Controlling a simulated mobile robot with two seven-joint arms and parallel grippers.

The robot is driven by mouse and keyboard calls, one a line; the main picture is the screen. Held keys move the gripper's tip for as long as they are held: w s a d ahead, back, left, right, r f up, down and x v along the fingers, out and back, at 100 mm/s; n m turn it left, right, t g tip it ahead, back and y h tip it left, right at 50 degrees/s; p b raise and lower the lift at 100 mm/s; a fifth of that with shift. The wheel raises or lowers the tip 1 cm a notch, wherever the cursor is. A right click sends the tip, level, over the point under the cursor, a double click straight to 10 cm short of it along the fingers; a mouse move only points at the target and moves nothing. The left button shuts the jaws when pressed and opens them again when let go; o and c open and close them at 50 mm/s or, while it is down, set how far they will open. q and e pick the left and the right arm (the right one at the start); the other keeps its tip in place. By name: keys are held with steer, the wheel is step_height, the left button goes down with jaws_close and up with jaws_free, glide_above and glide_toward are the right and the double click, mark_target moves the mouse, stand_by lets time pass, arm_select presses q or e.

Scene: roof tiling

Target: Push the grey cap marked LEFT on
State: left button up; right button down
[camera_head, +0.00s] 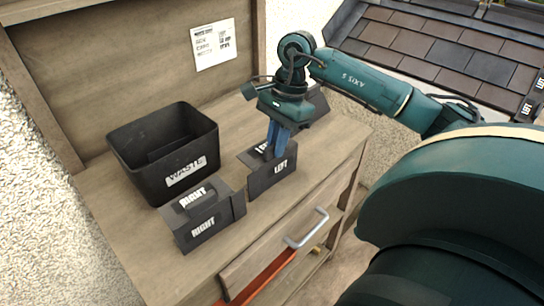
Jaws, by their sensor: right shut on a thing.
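A dark grey cap marked LEFT (268,182) is on the wooden bench, beside the cap marked RIGHT. My right gripper (272,150) comes down from above with blue fingers and is shut on the LEFT cap at its upper part. The fingers hide part of the lettering on its top. I cannot tell whether the cap rests on the bench or is slightly lifted. The tiled roof (440,52) is at the upper right, with pieces marked LEFT (527,108) along its edge. My left gripper is not in view.
A black WASTE bin (160,165) stands at the back left of the bench (110,200). Grey caps marked RIGHT (203,225) lie near the front edge. A dark object (317,104) is partly hidden behind my gripper. A drawer with a metal handle (308,230) is below.

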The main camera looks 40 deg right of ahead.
steer(key=shift+r, duration=0.1)
steer(key=shift+a+p+v, duration=0.2)
steer(key=shift+p+v, duration=0.4)
steer(key=shift+v, duration=0.2)
steer(key=shift+a+p+v, duration=0.2)
steer(key=shift+p+v, duration=0.4)
steer(key=shift+v, duration=0.15)
steer(key=shift+a+p+v, duration=0.15)
steer(key=shift+p+v, duration=0.45)
steer(key=shift+v, duration=0.2)
steer(key=shift+r, duration=0.15)
